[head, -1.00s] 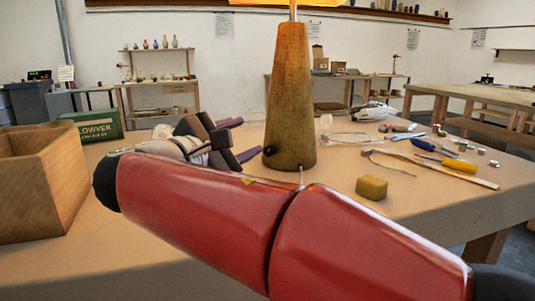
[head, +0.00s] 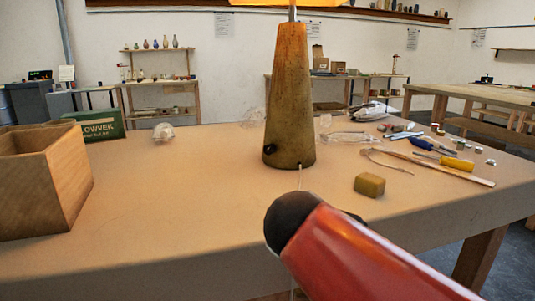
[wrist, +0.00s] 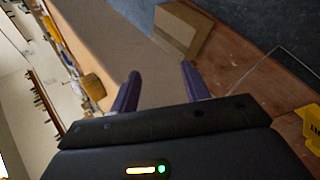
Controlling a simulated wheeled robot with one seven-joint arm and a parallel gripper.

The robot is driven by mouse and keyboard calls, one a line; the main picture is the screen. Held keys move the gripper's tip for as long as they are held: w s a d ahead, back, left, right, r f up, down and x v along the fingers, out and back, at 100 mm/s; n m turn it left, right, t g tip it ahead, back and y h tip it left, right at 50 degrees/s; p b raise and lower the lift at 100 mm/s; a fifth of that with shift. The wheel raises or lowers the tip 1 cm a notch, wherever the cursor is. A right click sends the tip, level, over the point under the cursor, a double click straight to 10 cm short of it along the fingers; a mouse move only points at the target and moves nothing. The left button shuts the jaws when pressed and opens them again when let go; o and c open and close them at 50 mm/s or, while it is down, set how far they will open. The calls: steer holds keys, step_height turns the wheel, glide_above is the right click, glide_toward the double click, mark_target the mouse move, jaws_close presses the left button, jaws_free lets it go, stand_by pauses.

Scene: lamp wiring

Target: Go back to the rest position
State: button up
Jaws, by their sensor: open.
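My gripper (wrist: 159,84) is open in the wrist view, its two purple fingers apart with nothing between them. It is out of sight in the head view, where only my red arm shows at the lower right. The lamp (head: 289,100) stands upright on the worktable (head: 190,195) in the head view, with its shade cut off by the top edge. A dark round spot shows low on the lamp's body, and a thin pale cord shows at its foot. My gripper is clear of the lamp.
A wooden box (head: 70,180) stands at the left, with a green box (head: 97,125) behind it. A yellowish block (head: 369,185), a yellow-handled screwdriver (head: 457,163) and other tools lie at the right. A cardboard box (wrist: 180,28) shows in the wrist view. The table's left-middle is clear.

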steer(key=s+f+m+y+b, duration=0.3)
steer(key=s+f+m, duration=0.1)
steer(key=f, duration=0.4)
steer(key=s+d+f+m+y+b, duration=0.1)
steer(key=s+f+m+y+b, duration=0.1)
steer(key=s+f+m, duration=0.3)
step_height(320, 180, down, 3)
steer(key=shift+s+d+m+g+y+b, duration=0.25)
steer(key=shift+m+y+b, duration=0.2)
steer(key=shift+y, duration=0.35)
steer(key=shift+w, duration=0.1)
stand_by(1.2)
